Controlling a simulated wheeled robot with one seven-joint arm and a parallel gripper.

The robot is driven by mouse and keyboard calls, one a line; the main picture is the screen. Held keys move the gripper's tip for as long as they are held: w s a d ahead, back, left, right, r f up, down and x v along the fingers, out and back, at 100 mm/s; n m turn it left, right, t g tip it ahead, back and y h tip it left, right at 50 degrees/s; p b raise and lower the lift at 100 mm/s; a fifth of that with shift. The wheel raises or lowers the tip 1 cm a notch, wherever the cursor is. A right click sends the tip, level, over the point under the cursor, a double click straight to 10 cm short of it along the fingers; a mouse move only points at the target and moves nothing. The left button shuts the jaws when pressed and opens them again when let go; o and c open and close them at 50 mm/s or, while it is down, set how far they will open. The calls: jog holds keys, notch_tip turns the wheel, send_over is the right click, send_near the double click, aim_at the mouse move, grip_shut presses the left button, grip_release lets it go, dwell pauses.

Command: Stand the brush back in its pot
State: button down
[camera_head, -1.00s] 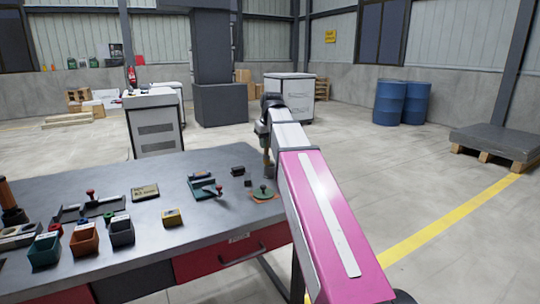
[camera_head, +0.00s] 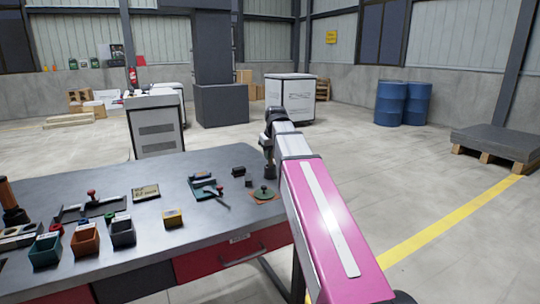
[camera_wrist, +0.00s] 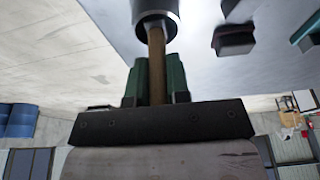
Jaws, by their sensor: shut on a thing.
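My gripper (camera_wrist: 155,85) is shut on the brush (camera_wrist: 156,50). Its green fingers close around the brown handle in the wrist view. The handle runs from the fingers into the mouth of a dark cylinder with a pale rim, which looks like the pot (camera_wrist: 155,12). How deep it reaches, and whether it touches the bottom, is hidden. In the head view my gripper (camera_head: 269,155) is small, near the right end of the table, partly behind my arm. Brush and pot are too small there to tell apart.
The front middle is clear.

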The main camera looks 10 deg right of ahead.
jog(key=shift+f, duration=0.1)
jog(key=c, duration=1.1)
grip_release()
jog(key=v, duration=1.2)
